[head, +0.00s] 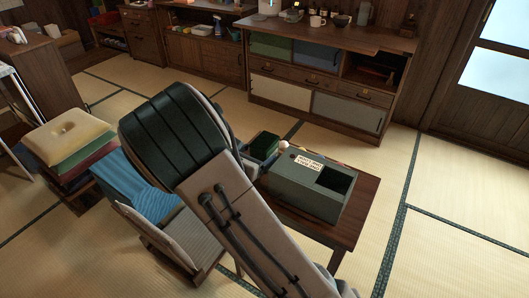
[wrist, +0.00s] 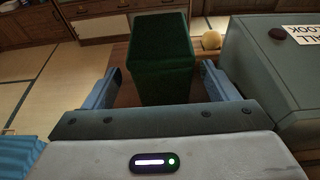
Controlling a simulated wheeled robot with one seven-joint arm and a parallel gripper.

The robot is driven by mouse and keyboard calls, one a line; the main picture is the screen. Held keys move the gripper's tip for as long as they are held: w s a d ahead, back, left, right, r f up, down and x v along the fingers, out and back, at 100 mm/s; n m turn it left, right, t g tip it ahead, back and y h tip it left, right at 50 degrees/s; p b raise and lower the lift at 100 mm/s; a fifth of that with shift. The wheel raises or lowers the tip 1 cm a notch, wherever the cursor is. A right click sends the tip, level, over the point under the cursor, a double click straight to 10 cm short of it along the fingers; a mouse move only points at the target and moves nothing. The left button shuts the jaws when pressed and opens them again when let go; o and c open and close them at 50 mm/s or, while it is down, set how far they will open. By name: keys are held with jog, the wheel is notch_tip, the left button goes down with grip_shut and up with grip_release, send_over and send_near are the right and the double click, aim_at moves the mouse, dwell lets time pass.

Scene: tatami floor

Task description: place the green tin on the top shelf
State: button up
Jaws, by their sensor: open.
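The green tin (wrist: 160,62) is a dark green upright box on a low wooden table. In the wrist view it stands straight ahead, between and just beyond the two blue fingers of my gripper (wrist: 162,88). The gripper is open, with space between each finger and the tin.
A grey-green box (head: 312,183) with a label and dark opening stands right of the tin on the table (head: 358,205). A small yellow round thing (wrist: 211,40) lies between them. A chair (head: 165,240) and stacked cushions (head: 68,137) are left. Tatami at right is clear.

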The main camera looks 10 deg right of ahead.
jog(key=x, duration=0.4)
jog(key=shift+w+d+f, duration=0.1)
jog(key=shift+w+d, duration=0.15)
jog(key=shift+d, duration=0.1)
jog(key=c, duration=1.3)
jog(key=shift+c, duration=0.2)
